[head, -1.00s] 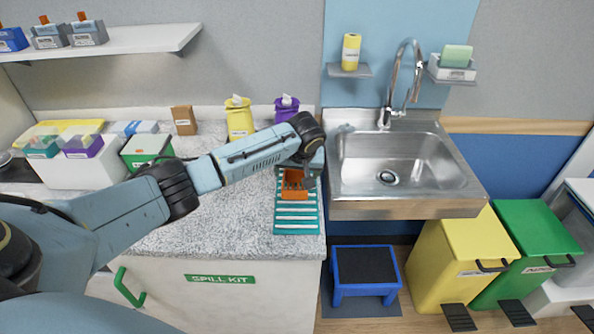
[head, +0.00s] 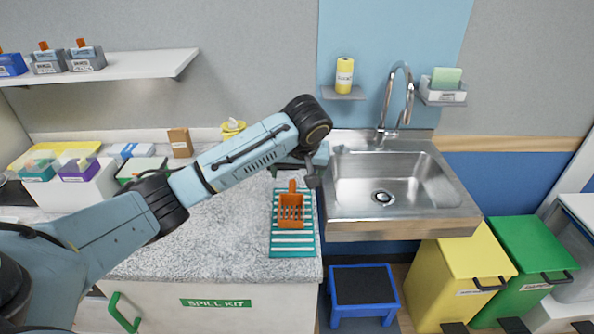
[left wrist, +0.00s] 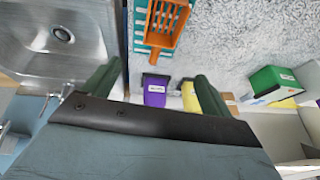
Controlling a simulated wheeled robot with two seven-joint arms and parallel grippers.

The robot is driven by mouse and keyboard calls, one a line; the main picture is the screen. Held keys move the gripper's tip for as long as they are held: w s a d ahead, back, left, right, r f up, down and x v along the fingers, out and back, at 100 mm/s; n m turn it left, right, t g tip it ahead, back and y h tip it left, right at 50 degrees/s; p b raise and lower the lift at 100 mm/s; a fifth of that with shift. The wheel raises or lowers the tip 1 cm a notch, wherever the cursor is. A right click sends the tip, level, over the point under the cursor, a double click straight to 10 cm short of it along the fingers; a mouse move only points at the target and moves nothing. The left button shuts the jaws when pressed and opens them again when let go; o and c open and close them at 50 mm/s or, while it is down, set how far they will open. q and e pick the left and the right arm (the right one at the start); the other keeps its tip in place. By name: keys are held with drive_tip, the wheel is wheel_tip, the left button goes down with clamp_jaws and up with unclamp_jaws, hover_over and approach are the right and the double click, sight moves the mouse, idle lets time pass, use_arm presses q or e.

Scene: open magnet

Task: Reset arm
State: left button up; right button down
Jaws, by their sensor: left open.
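My left gripper (head: 298,172) hangs above the counter at the left edge of the sink, partly hidden behind its own wrist. In the left wrist view its two dark green fingers (left wrist: 155,88) stand wide apart with nothing between them. An orange slotted scoop (head: 291,211) lies on a teal and white striped mat (head: 292,252), just below the gripper and apart from it. The scoop (left wrist: 160,25) and part of the mat also show at the top of the left wrist view. My right gripper is not in view.
A steel sink (head: 400,180) with a faucet (head: 397,100) is to the right. Yellow (head: 232,128) and purple (left wrist: 155,93) containers stand at the back of the counter. A wall shelf (head: 110,67) is at upper left. The speckled counter (head: 215,235) is clear left of the mat.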

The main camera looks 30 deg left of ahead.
use_arm(q)
drive_tip(key=shift+d, duration=0.1)
idle(0.4)
drive_tip(key=s+d+f+m+h, duration=0.4)
drive_tip(key=s+d+f+m, duration=0.2)
drive_tip(key=s+d+f, duration=0.65)
drive_tip(key=s+a+f+m, duration=0.1)
drive_tip(key=s+a, duration=0.1)
drive_tip(key=s, duration=0.8)
drive_tip(key=s+a+m, duration=0.1)
drive_tip(key=s+a, duration=0.1)
drive_tip(key=s, duration=0.9)
wheel_tip(320, 180, down, 27)
drive_tip(key=g+b, duration=0.1)
drive_tip(key=b, duration=0.2)
drive_tip(key=s+a+f+b, duration=0.1)
drive_tip(key=s+f+b, duration=0.1)
drive_tip(key=s+f, duration=0.6)
drive_tip(key=s+a+f+g+b, duration=0.1)
drive_tip(key=s+f, duration=0.7)
drive_tip(key=f, duration=0.3)
drive_tip(key=shift+s+a+f+y+b, duration=0.15)
drive_tip(key=shift+s+a+y+b, duration=0.15)
drive_tip(key=shift+s+b, duration=0.1)
